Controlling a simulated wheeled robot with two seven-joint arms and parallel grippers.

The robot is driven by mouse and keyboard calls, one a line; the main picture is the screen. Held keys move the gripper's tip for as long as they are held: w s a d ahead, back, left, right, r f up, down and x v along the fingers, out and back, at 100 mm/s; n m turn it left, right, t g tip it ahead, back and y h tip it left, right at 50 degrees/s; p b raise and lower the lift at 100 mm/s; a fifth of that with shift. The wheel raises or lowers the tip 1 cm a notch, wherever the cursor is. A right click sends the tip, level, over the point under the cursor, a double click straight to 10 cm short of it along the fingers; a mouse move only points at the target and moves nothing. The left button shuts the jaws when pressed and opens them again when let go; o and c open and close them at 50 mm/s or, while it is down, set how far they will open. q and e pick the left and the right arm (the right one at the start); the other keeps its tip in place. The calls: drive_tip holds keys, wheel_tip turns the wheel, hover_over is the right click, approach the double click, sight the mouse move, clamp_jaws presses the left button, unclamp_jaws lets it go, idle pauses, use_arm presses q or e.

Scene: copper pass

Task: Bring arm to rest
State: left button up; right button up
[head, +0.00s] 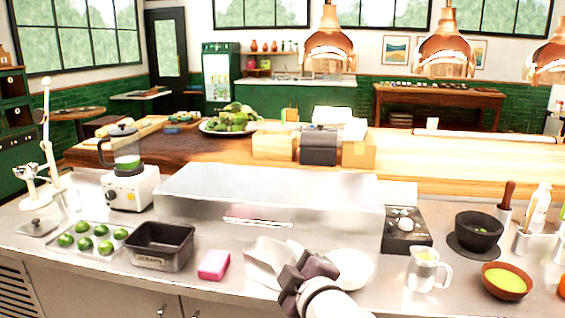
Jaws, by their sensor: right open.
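My right arm comes in from the bottom edge, right of the middle. Its dark gripper (302,272) is open, over the front of the steel counter, between a crumpled white cloth (262,256) and a white plate (352,266). The gripper overlaps the edges of both in the picture; I cannot tell whether it touches either. I see nothing held in it. My left gripper is not in view.
Left of the cloth are a pink sponge (214,265), a dark bin (160,247) and a tray of limes (84,238). A steel case (270,190) stands behind.

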drive_tip(key=s+d+f+m+g+h, duration=0.1)
drive_tip(key=s+d+f+m+g, duration=0.15)
drive_tip(key=f, duration=0.45)
drive_tip(key=s+d+f+m+g+h, duration=0.1)
drive_tip(key=s+d+f+m+g, duration=0.1)
drive_tip(key=f+m+g, duration=0.35)
drive_tip(key=s+d+f+m+g+h, duration=0.3)
drive_tip(key=s+d+f+m+g, duration=0.3)
drive_tip(key=s+d+f, duration=0.7)
wheel_tip(320, 180, up, 14)
drive_tip(key=m+p, duration=0.1)
drive_tip(key=p, duration=1.2)
drive_tip(key=shift+s+a+h, duration=0.25)
drive_tip(key=shift+s+h, duration=0.05)
drive_tip(key=shift+r, duration=0.1)
